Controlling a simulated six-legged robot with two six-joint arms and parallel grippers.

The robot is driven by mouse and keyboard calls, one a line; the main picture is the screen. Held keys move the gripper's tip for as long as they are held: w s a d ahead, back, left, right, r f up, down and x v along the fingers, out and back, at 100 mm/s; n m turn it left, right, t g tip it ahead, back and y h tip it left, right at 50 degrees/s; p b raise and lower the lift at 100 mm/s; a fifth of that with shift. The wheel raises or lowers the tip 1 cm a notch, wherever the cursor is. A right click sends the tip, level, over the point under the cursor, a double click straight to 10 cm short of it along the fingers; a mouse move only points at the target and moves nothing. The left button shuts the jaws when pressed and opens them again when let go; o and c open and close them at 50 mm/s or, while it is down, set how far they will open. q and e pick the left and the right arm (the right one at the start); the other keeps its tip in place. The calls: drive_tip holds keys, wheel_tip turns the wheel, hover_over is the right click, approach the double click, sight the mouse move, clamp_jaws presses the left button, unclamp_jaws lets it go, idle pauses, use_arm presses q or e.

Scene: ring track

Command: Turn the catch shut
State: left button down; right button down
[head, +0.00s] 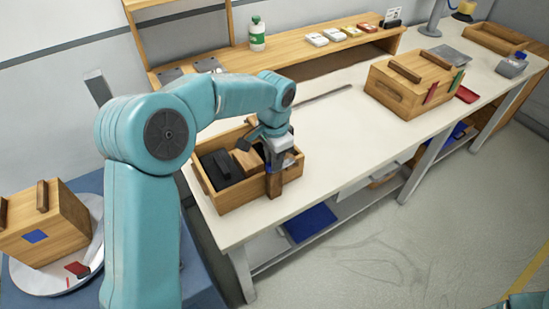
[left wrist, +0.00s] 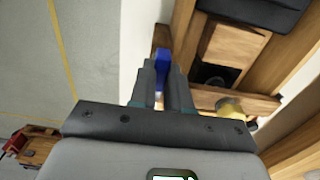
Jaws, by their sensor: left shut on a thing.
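An open wooden box (head: 235,198) stands at the near left end of the white bench, holding dark blocks and a pale wooden block. A dark brown upright wooden piece (head: 274,186) is at its front right, just below my left gripper (head: 271,164). A small blue part, which looks like the catch's handle, shows between the fingers in the left wrist view (left wrist: 161,58). My left gripper (left wrist: 163,82) is shut on it. The fingers hide part of it, and how far the catch is turned cannot be told. My right gripper is out of view.
A lidded wooden box (head: 395,88) stands further right on the bench (head: 325,140). A wooden shelf (head: 300,52) at the back holds a green-labelled bottle (head: 257,38) and small packs. Another wooden box (head: 45,235) sits on a white round plate at the left.

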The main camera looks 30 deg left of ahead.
use_arm(q)
drive_tip(key=shift+s+f, duration=0.15)
drive_tip(key=c, duration=1.1)
unclamp_jaws()
drive_tip(key=shift+a, duration=0.1)
drive_tip(key=shift+r, duration=0.55)
wheel_tip(320, 180, up, 15)
drive_tip(key=shift+r+p, duration=0.15)
drive_tip(key=shift+p, duration=0.45)
